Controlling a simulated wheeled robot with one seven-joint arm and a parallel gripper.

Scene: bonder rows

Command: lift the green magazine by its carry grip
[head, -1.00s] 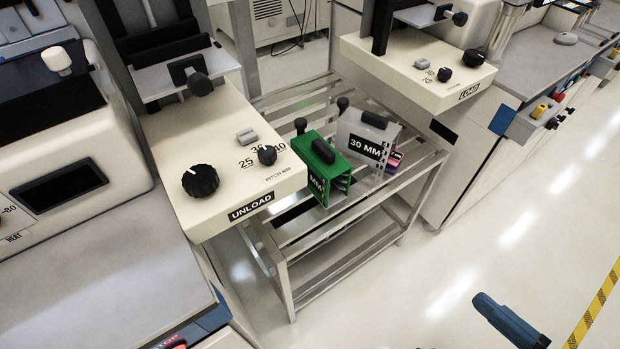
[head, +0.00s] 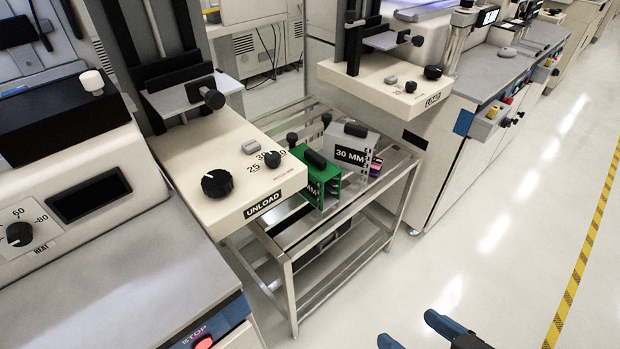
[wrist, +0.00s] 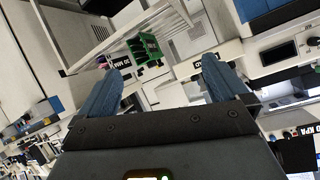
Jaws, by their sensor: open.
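The green magazine (head: 325,186) stands on the slatted metal rack between the two machines in the head view. It has a black carry grip (head: 315,159) on its top and a label ending in "MM", partly hidden. The magazine also shows in the wrist view (wrist: 147,50), beyond and between my fingers. My gripper (head: 412,333) is at the bottom edge of the head view, well in front of the rack and to the right. Its blue fingers are spread apart, and it is empty in the wrist view (wrist: 165,80).
A grey magazine labelled "30 MM" (head: 346,143) stands right beside the green one. The UNLOAD machine (head: 214,165) overhangs the rack (head: 289,275) on the left; the LOAD machine (head: 380,88) is behind right. The floor (head: 490,230) right of the rack is clear up to a yellow-black tape line (head: 585,245).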

